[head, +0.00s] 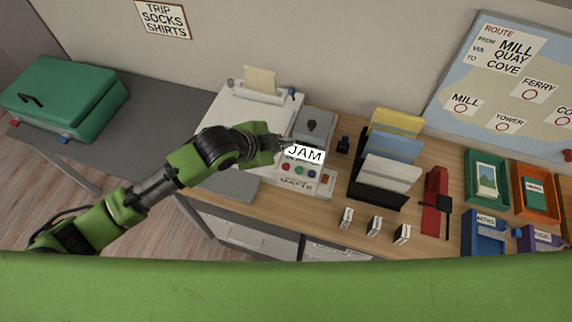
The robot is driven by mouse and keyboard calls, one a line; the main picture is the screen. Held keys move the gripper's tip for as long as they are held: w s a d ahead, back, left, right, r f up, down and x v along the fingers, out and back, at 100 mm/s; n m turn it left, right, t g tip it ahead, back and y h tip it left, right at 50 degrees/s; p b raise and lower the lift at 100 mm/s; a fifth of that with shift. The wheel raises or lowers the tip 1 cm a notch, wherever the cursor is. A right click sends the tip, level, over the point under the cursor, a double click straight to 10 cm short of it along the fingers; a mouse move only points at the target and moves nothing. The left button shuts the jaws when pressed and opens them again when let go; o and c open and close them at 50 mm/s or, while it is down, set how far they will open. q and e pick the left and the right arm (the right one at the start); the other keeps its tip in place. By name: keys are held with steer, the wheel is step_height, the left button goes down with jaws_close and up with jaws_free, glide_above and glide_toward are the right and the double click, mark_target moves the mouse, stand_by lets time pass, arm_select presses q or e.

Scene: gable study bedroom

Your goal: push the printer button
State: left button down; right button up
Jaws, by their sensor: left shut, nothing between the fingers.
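The white printer (225,118) stands on the desk with a sheet of paper (260,80) upright at its back. To its right is a panel with a white JAM sign (306,154). Below the sign are small buttons: red (286,167), green (299,170) and blue (312,174). An orange-red square (325,179) is at the panel's right. My left gripper (284,145) is shut and empty, at the left edge of the JAM sign, above the buttons in the picture. Whether it touches the panel cannot be told. My right gripper is not in view.
A grey device with a dark knob (313,126) is behind the panel. A black file rack (378,188) and a red stapler-like object (433,200) stand to the right. Trays (487,201) fill the far right. A green suitcase (65,98) lies at the left.

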arm_select(q)
steer(key=b, duration=0.8)
glide_above(284, 167)
step_height(284, 167, down, 8)
steer(key=shift+d+r, duration=0.1)
steer(key=shift+f, duration=0.45)
steer(key=shift+f, duration=0.15)
stand_by(0.5)
steer(key=shift+f, duration=0.3)
steer(key=shift+s+f, duration=0.1)
steer(key=shift+f, duration=0.3)
stand_by(0.5)
steer(key=shift+r, duration=0.1)
steer(key=shift+r+p, duration=0.75)
steer(key=shift+p, duration=0.15)
steer(key=shift+r, duration=0.1)
